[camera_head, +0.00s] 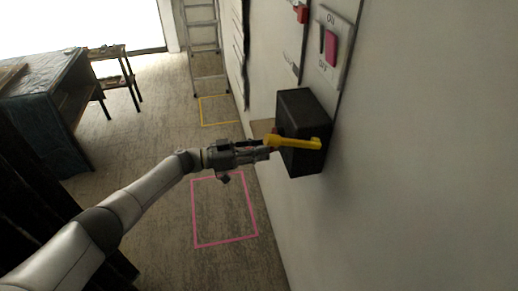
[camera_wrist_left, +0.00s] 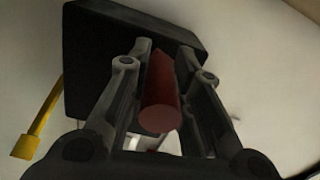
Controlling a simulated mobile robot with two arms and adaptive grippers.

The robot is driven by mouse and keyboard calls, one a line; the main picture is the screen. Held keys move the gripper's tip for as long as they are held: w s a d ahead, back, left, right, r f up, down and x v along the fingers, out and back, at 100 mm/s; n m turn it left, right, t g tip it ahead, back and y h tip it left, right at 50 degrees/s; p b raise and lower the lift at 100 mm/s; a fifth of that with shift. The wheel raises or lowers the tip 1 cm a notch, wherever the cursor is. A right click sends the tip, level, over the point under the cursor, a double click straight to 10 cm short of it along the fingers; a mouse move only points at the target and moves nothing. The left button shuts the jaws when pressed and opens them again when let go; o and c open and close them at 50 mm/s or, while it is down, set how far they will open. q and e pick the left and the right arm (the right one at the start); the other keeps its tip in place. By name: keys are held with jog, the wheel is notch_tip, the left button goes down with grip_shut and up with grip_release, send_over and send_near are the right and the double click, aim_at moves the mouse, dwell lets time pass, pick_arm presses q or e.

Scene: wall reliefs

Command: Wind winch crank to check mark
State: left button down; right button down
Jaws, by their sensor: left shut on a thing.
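A black winch box (camera_head: 301,112) is mounted on the wall at the right. A yellow crank arm (camera_head: 296,142) lies across its front. My left gripper (camera_head: 266,150) is at the crank's left end, beside the box. In the left wrist view, a dark red handle (camera_wrist_left: 161,95) sits between the two fingers of my left gripper (camera_wrist_left: 160,85), which is shut on it. The black box (camera_wrist_left: 112,45) is behind the fingers, and a yellow bar (camera_wrist_left: 40,122) shows at the left. I cannot make out a check mark. My right gripper is not in view.
A wall panel with a pink switch (camera_head: 331,46) and a red item (camera_head: 300,13) are above the box. A ladder (camera_head: 204,45), a workbench (camera_head: 45,95) and a small table (camera_head: 115,72) stand farther back. The floor inside the pink outline (camera_head: 224,242) is clear.

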pick_arm(q)
jog(key=c, duration=1.3)
grip_release()
jog(key=shift+o, duration=0.2)
jog(key=v, duration=1.2)
